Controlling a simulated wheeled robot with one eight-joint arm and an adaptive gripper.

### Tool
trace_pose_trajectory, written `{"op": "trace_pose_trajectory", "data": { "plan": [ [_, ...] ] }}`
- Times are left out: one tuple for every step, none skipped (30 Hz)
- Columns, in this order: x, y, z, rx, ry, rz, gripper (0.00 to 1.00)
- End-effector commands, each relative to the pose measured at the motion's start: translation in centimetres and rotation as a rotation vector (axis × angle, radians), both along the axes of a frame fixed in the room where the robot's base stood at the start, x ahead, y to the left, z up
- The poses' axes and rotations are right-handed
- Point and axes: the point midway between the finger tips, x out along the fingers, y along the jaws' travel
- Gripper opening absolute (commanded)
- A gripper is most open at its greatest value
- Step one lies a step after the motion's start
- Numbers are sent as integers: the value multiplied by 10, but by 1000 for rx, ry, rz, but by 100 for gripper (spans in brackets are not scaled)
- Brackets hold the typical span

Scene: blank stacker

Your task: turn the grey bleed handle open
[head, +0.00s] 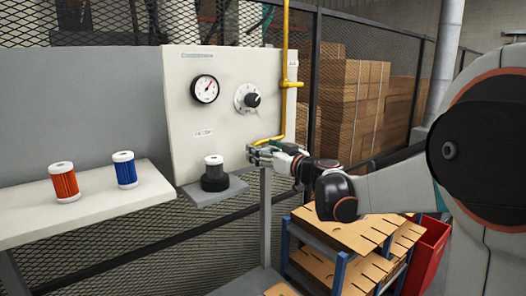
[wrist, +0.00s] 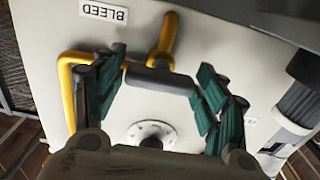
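The grey bleed handle (wrist: 160,78) is a short dark grey bar at the end of a yellow pipe stub (wrist: 166,36) on the pale panel, near an upside-down BLEED label (wrist: 104,11) in the wrist view. My gripper (wrist: 161,70) is open, its green-padded fingers on either side of the bar. The bar's ends lie close to both fingers; I cannot tell whether they touch. In the head view my gripper (head: 259,153) is at the panel's lower right, by the foot of the yellow pipe (head: 284,90), and hides the handle.
The panel (head: 220,110) carries a gauge (head: 205,89) and a dial (head: 248,98). A white-topped dark filter housing (head: 214,174) stands left of my gripper. Red (head: 64,183) and blue (head: 125,170) filters stand on a shelf. A rack with cardboard (head: 350,232) is below my arm.

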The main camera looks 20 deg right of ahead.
Motion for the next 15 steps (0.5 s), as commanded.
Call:
{"op": "trace_pose_trajectory", "data": {
  "plan": [
    [0,0,0,0,0,0,45],
    [0,0,0,0,0,0,38],
    [0,0,0,0,0,0,32],
    [0,0,0,0,0,0,32],
    [0,0,0,0,0,0,32],
    [0,0,0,0,0,0,32],
    [0,0,0,0,0,0,32],
    [0,0,0,1,0,0,32],
    [0,0,0,3,1,0,32],
    [0,0,0,5,1,0,32],
    [0,0,0,9,2,0,32],
    [0,0,0,14,4,0,32],
    [0,0,0,20,6,0,32],
    [0,0,0,28,8,0,32],
    [0,0,0,41,12,0,32]
  ]
}}
